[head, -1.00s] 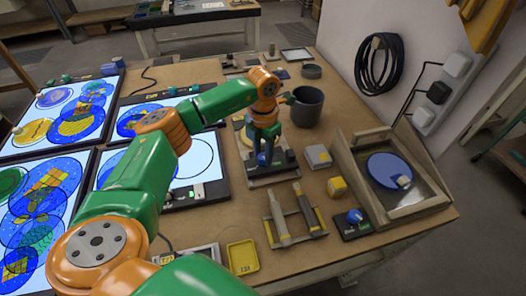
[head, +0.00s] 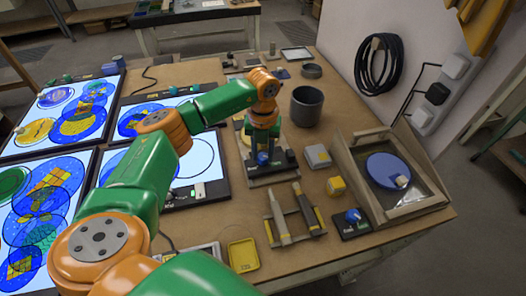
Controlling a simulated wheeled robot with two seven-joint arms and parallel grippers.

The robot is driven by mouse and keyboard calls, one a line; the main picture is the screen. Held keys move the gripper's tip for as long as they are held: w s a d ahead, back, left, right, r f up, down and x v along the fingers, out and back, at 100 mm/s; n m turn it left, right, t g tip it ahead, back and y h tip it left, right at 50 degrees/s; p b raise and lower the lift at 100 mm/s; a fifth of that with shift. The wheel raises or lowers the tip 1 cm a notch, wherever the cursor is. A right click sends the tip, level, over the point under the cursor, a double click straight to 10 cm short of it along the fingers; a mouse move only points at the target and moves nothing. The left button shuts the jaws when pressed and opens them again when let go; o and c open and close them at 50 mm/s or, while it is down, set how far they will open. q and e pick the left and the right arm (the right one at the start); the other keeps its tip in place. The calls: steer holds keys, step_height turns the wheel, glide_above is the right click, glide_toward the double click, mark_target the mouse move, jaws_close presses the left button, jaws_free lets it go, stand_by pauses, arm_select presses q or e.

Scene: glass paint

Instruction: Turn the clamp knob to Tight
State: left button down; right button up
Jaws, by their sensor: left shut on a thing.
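My left gripper (head: 263,150) points down over a small dark fixture (head: 268,181) on a light base plate near the middle of the table. It is shut on a blue knob (head: 263,158) there; the fingers hide much of the knob. The knob's setting and any Tight marking are too small to read. My right gripper is out of view.
A dark cup (head: 306,106) stands behind the fixture. To its right are a grey box (head: 317,156), a yellow block (head: 336,186) and another blue knob (head: 353,215) on a black plate. A tool rack (head: 293,215) is in front. Lit panels (head: 55,190) lie left.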

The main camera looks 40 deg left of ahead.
mark_target(263, 156)
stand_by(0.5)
arm_select(q)
steer(key=c, duration=0.5)
jaws_free()
step_height(263, 156, up, 7)
steer(key=shift+r+b, duration=0.1)
steer(key=shift+b, duration=0.75)
